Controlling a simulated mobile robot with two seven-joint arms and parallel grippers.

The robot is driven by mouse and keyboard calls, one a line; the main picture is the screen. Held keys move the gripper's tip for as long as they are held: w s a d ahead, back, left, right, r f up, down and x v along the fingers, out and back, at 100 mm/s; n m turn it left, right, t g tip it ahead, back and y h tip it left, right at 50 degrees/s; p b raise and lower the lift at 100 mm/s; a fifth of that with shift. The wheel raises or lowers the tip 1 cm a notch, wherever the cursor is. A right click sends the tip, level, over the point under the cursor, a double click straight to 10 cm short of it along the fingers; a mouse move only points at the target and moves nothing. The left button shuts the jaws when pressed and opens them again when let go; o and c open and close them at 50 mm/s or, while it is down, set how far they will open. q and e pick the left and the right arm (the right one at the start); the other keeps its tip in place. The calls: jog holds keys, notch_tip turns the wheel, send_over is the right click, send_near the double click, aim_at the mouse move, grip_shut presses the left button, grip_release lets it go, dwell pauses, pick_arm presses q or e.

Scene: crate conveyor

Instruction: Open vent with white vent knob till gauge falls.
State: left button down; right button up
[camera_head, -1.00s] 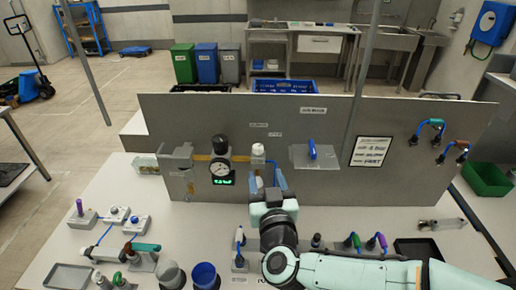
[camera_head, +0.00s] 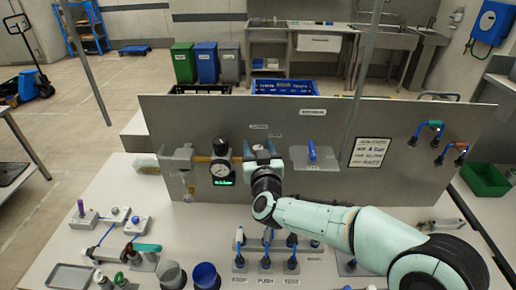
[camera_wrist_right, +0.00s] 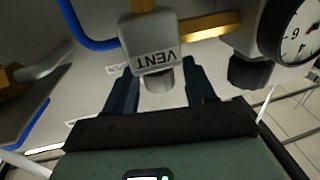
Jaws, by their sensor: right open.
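The right gripper (camera_head: 262,156) is at the grey panel (camera_head: 395,185), just right of the gauge, and covers the vent fitting in the head view. In the right wrist view a block labelled VENT (camera_wrist_right: 152,48) shows with a pale knob (camera_wrist_right: 158,78) on it. The knob lies between the two dark, open fingers of the right gripper (camera_wrist_right: 160,84); contact cannot be told. The round gauge (camera_head: 220,169) has a green display below it, too small to read. Part of the gauge dial also shows in the wrist view (camera_wrist_right: 297,35). My left gripper is out of view.
A blue-handled lever (camera_head: 312,150) sits on a plate right of the gripper. A printed sign (camera_head: 370,152) and blue hoses (camera_head: 437,127) are further right. Several small fixtures and a blue cup (camera_head: 205,275) stand on the table in front.

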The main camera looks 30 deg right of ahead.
jog(key=shift+c, duration=0.3)
jog(key=c, duration=0.9)
jog(key=shift+o, duration=0.2)
jog(key=shift+a+r+m+g+h+p, duration=0.1)
jog(key=shift+m+g+h+p, duration=0.2)
jog(key=shift+m+h+p, duration=0.3)
jog(key=m+g+h+p, duration=0.1)
jog(key=h, duration=0.2)
jog(key=shift+w+m+g+p, duration=0.1)
jog(key=shift+m+g+p, duration=0.2)
jog(key=shift+m+p, duration=0.1)
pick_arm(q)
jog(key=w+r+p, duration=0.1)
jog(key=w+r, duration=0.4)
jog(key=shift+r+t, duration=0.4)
pick_arm(e)
jog(key=shift+m+g+h, duration=1.5)
jog(key=shift+g+h, duration=0.1)
jog(key=shift+h, duration=0.1)
jog(key=o, duration=0.9)
